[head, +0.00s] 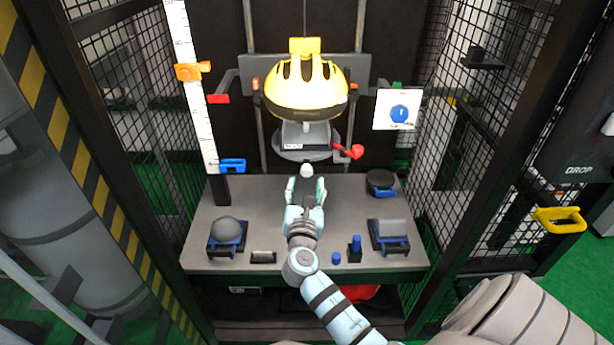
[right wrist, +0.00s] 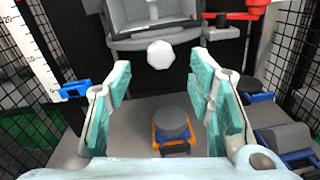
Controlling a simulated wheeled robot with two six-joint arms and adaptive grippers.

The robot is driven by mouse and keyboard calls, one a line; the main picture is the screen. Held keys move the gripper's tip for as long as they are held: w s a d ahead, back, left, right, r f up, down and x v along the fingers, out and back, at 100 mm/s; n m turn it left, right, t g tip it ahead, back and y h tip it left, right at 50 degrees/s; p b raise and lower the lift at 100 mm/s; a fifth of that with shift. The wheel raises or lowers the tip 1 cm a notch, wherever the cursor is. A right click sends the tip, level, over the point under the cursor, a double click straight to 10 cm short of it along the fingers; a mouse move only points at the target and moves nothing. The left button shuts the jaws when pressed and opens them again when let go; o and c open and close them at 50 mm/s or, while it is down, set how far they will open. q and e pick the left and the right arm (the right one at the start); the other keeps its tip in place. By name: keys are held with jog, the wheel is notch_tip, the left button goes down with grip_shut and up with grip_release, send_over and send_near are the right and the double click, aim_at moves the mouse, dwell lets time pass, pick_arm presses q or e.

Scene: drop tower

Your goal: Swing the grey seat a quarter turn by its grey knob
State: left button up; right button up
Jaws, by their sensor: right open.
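The grey seat (head: 290,155) is a round grey piece under the yellow helmet (head: 307,90), in the middle of the tower in the head view. Its lower part shows at the top of the right wrist view (right wrist: 155,42). The light grey knob (head: 306,170) sticks out at the seat's front. In the right wrist view the faceted knob (right wrist: 160,54) sits just beyond the fingertips, centred between them and apart from both. My right gripper (head: 306,183), also in the right wrist view (right wrist: 163,82), is open and empty over the table. My left gripper is not in view.
The grey table (head: 270,195) carries a dome in a blue cradle (head: 228,230), a block in a blue cradle (head: 388,232) and a dark puck (head: 380,180). A red lever (head: 350,151) is right of the seat. Mesh walls (head: 480,110) close both sides.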

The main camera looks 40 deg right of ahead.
aim_at(307, 174)
jog(key=b+x, duration=0.1)
jog(key=x, duration=0.5)
jog(key=shift+w, duration=0.1)
grip_shut()
